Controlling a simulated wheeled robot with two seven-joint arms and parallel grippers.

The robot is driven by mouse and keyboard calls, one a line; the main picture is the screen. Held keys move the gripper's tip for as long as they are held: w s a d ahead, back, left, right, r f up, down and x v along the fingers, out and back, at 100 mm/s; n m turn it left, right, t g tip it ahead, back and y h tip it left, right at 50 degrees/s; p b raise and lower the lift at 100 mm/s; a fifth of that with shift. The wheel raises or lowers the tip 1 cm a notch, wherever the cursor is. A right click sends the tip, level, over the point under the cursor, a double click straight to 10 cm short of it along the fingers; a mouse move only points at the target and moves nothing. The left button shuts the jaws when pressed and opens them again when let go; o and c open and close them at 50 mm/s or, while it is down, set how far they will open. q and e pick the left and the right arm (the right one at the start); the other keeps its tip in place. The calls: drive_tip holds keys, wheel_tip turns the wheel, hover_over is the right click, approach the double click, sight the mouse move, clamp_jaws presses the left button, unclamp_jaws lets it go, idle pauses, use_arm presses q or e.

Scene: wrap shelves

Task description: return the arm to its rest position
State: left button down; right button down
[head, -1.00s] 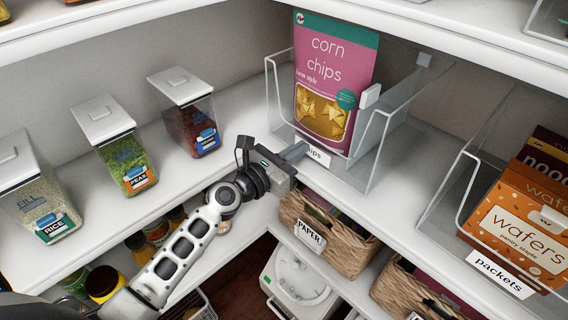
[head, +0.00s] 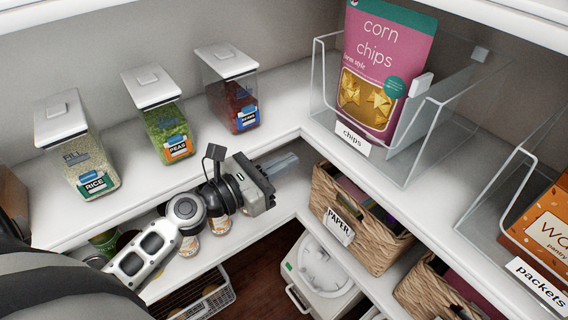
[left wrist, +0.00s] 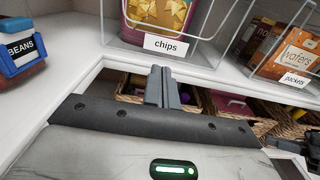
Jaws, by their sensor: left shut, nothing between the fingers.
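My left gripper (head: 278,165) is shut and empty. In the head view it hangs in front of the corner where the two shelf runs meet, left of the paper basket and below the chips bin. In the left wrist view its closed fingers (left wrist: 162,88) point toward the shelf edge below the chips label, touching nothing that I can see. My left arm comes in from the lower left in the head view. My right gripper does not show in the head view.
Lidded containers of rice (head: 85,160), peas (head: 165,125) and beans (head: 232,95) line the left shelf. A clear bin (head: 405,165) holds corn chips (head: 385,65). A paper basket (head: 335,215) and a packets bin (head: 500,215) are at right. Jars stand below my arm.

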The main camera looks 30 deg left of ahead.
use_arm(q)
drive_tip(key=s+d+f+m+g+y, duration=0.2)
drive_tip(key=s+f+m, duration=0.4)
drive_tip(key=m, duration=1)
drive_tip(key=s+d+f+m+g+y, duration=0.2)
drive_tip(key=s+d+f+m, duration=0.3)
drive_tip(key=m, duration=1.1)
wheel_tip(320, 180, down, 3)
drive_tip(key=shift+s+d+f+m+g+p, duration=0.15)
drive_tip(key=shift+s+m+g+p, duration=0.2)
drive_tip(key=shift+s+g, duration=0.35)
